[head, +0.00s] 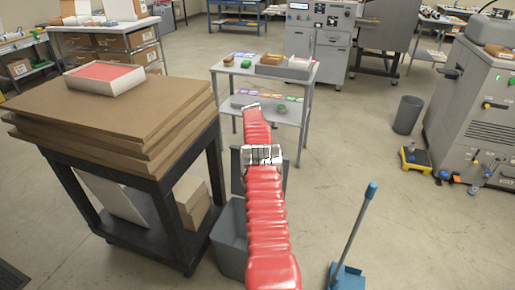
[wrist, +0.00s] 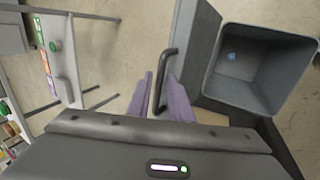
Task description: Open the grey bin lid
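The grey bin (head: 229,238) stands on the floor beside the dark cart, partly hidden by my red arm. Its grey lid (head: 237,175) stands raised at the bin's far side. In the wrist view the bin (wrist: 225,85) is uncovered, with a small bluish item inside. The lid (wrist: 200,42) stands beside the opening, with a dark bar handle (wrist: 173,52). My gripper (wrist: 160,75) has its two purple fingers on either side of the handle, seemingly closed on it. The head view does not show the fingers.
The cart (head: 172,240), stacked with brown boards (head: 130,110), stands close on the left. A grey table (head: 283,115) stands behind the bin. A blue dustpan (head: 346,277) with an upright handle is at right.

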